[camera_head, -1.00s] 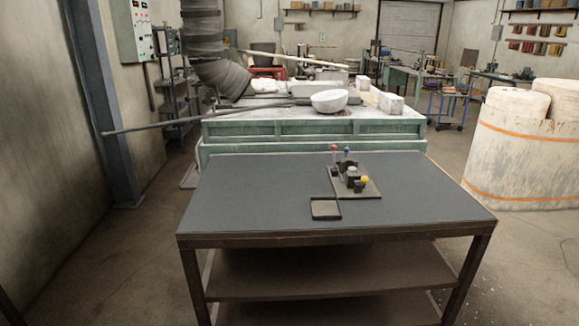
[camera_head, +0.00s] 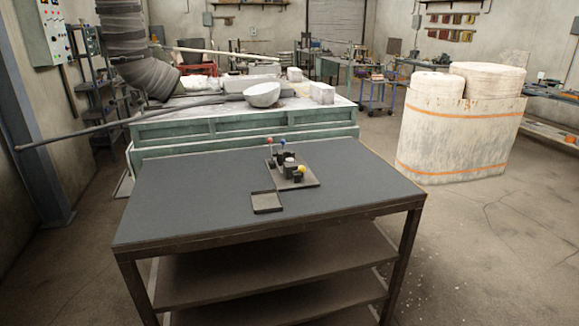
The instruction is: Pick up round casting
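A small dark fixture plate (camera_head: 309,183) lies on the grey-topped table (camera_head: 200,208), right of its middle. A light grey rounded piece (camera_head: 289,162) sits among dark blocks on the plate; it may be the round casting, but it is too small to tell. Pins with a red ball (camera_head: 269,141), a blue ball (camera_head: 283,140) and a yellow ball (camera_head: 302,169) stand around it. A flat dark square pad (camera_head: 267,202) lies in front of the plate on the left. My gripper is not in view.
The left and front of the tabletop are clear. A large pale drum-like container (camera_head: 455,135) stands right.

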